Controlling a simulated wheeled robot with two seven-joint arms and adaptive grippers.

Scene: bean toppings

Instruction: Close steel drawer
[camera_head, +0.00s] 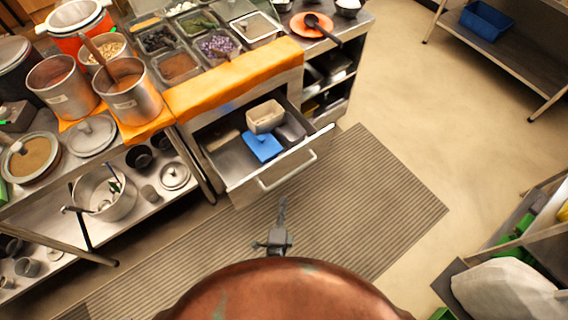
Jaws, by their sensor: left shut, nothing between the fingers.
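The steel drawer (235,162) is pulled out from under the counter and stands open. Its front carries a long bar handle (288,172). Inside lie a beige container (265,116), a blue item (262,147) and a dark grey container (291,129). My left gripper (283,204) is shut and empty. It shows just below the drawer handle in the picture, over the striped mat, and looks apart from the drawer front. My right gripper is not in view.
The striped mat (400,205) covers the floor before the drawer. The counter above holds topping trays (220,46) and an orange cloth (235,80). Steel pots (132,92) stand at left. Open floor (410,95) lies to the right. A large copper-coloured rounded surface fills the bottom.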

